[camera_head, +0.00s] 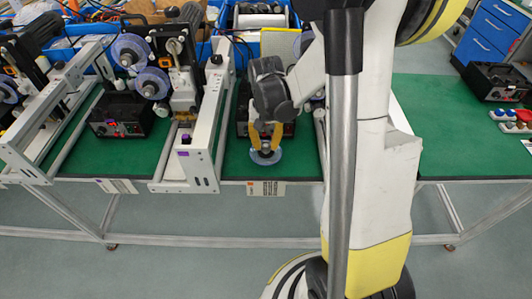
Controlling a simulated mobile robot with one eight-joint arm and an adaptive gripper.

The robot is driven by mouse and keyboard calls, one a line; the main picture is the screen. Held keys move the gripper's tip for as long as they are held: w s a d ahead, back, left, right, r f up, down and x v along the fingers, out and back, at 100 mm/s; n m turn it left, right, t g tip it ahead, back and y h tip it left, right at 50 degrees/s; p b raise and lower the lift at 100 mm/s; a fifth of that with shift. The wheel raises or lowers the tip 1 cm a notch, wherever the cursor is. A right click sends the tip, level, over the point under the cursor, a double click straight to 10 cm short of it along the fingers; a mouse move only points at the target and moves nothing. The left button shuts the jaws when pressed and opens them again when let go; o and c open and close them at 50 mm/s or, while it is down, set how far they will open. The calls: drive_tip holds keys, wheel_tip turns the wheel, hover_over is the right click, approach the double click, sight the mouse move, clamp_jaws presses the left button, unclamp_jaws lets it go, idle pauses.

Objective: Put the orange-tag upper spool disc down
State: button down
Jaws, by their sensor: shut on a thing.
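A round, bluish-grey spool disc (274,158) is at the front of the green bench, between the white machine frame on the left and my arm on the right. My gripper (265,146) points down with its yellow-orange fingers at the disc's centre and is shut on it. The fingers hide the disc's middle. I cannot tell whether the disc touches the green bench top (240,160) or hangs just above it. No orange tag is clear on this disc.
White-framed coder machines (201,150) stand at the left, with similar spool discs (128,52) mounted higher up. A black control box (121,116) sits among them. Blue bins (85,30) are at the back. The green surface (440,140) at right is mostly clear. The bench's front edge is near the disc.

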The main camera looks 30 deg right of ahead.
sight(266, 151)
wheel_tip(266, 151, down, 4)
drive_tip(key=shift+r+b, duration=0.1)
drive_tip(key=shift+b, duration=0.7)
drive_tip(key=shift+r, duration=0.1)
drive_tip(key=c, duration=1.2)
unclamp_jaws()
